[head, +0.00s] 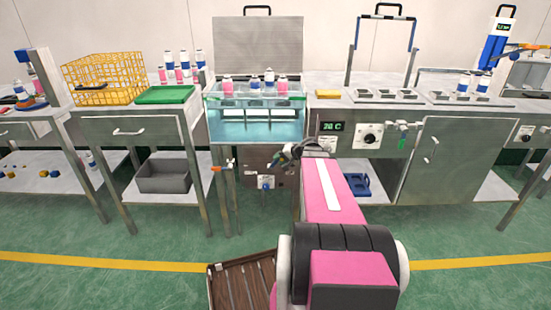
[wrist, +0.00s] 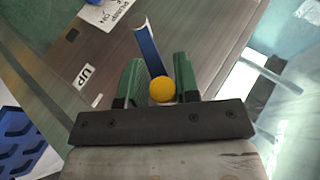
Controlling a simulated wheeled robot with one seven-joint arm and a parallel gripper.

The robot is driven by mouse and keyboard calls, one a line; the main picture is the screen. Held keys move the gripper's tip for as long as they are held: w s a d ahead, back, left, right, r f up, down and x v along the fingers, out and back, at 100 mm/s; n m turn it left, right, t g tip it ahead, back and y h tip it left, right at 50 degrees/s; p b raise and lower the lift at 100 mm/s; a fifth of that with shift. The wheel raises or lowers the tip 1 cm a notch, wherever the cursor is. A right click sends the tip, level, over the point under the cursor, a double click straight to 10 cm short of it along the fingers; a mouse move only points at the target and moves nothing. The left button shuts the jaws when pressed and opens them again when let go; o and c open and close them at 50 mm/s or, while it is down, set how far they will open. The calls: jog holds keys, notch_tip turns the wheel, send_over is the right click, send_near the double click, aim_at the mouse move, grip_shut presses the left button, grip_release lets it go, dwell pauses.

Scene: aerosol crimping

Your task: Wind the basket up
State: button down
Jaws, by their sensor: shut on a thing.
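The basket (head: 256,103) is a dark rack seen through the front glass of the water tank (head: 228,133). Several pink and blue-white cans stand in it, their tops above the tank rim. My gripper (head: 284,157) is at the tank's front right, largely hidden by my pink arm. In the wrist view its green fingers (wrist: 157,66) are shut around the crank handle, whose round yellow end (wrist: 162,89) shows between them. The blue crank arm (wrist: 151,52) runs up and slightly left to a grey end. A label reading UP (wrist: 83,76) is left of it.
A valve with an orange handle (head: 222,167) sticks out left of my gripper. A control panel with a green display (head: 333,127) is to the right. A yellow wire crate (head: 129,75) stands on the left bench. A wooden pallet (head: 241,282) lies on the floor.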

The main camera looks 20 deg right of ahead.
jog(key=f+y, duration=0.1)
jog(key=d+t+y, duration=0.1)
jog(key=shift+s+d+f+m+y, duration=0.15)
jog(key=shift+d+f+m+y, duration=0.15)
jog(key=shift+f+m, duration=0.1)
jog(key=shift+s+d+f+m+t+y, duration=0.15)
jog(key=shift+d+f+m+t+y, duration=0.2)
jog(key=shift+f+t+y, duration=0.35)
jog(key=shift+s+d+f+m+t+y, duration=0.1)
jog(key=shift+d+f+m+t+y, duration=0.3)
jog(key=shift+f+y, duration=0.55)
jog(key=shift+s+d+f+m+t+y, duration=0.15)
jog(key=shift+f+m+t+y, duration=0.1)
jog(key=shift+f+t+y, duration=0.6)
jog(key=shift+f, duration=0.15)
jog(key=c, duration=1)
grip_release()
jog(key=shift+c, duration=0.2)
jog(key=shift+h, duration=0.3)
jog(key=shift+d, duration=0.1)
